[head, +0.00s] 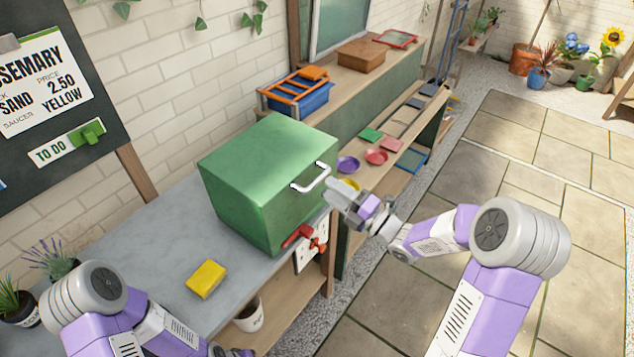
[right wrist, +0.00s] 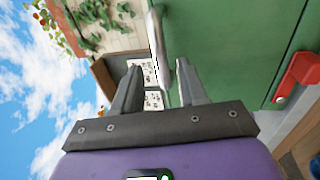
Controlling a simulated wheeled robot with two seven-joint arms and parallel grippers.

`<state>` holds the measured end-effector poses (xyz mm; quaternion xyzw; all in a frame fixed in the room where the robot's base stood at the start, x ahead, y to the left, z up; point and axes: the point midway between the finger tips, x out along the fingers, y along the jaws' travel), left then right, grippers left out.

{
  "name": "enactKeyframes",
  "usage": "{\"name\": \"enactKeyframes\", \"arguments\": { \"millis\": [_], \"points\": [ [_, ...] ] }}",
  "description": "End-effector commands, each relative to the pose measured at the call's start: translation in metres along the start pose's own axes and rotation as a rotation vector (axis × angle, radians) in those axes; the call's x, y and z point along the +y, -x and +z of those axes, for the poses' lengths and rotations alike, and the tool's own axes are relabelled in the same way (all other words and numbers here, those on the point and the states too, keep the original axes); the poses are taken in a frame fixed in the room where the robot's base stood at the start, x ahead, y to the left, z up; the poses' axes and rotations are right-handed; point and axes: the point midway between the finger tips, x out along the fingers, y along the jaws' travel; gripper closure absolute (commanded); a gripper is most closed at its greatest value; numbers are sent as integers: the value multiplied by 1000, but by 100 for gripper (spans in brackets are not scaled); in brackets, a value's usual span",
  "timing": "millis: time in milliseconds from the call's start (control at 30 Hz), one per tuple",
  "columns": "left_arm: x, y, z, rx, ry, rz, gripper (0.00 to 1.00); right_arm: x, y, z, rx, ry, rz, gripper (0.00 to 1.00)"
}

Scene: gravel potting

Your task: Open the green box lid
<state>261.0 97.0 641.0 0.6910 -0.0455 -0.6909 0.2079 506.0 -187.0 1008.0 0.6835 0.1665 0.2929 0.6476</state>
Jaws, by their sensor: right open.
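The green box (head: 262,180) stands on the grey bench with its lid down. A silver bar handle (head: 312,180) is fixed to the lid on the side facing my right arm. My right gripper (head: 338,200) is open just below and right of the handle. In the right wrist view my open right gripper (right wrist: 158,70) has the handle (right wrist: 157,45) showing between its fingertips; whether they touch it I cannot tell. Only a little of my left gripper (head: 230,350) shows at the bottom edge.
A yellow sponge-like block (head: 206,279) lies on the grey bench (head: 165,235) left of the box. Behind stand a blue crate (head: 300,98) and a shelf with coloured saucers (head: 349,164). The paved floor to the right is clear.

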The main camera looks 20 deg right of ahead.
Motion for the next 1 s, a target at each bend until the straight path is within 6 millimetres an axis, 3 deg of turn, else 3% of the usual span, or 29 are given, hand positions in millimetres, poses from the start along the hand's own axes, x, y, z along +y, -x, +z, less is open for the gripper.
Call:
{"name": "enactKeyframes", "arguments": {
  "millis": [100, 300, 667, 933, 1000],
  "points": [
    [0, 0, 0, 0, 0, 0, 57, 0, -22, -1, 3, -3, 0, 58],
    [0, 0, 0, 0, 0, 0, 57, -1, -46, 0, 0, -5, -2, 58],
    [0, 0, 0, 0, 0, 0, 57, -1, -54, 0, -2, -7, -3, 58],
    [0, 0, 0, 0, 0, 0, 57, -1, -53, 0, -2, -7, -3, 96],
    [0, 0, 0, 0, 0, 0, 57, -1, -53, 0, -2, -7, -3, 100]
  ]
}}
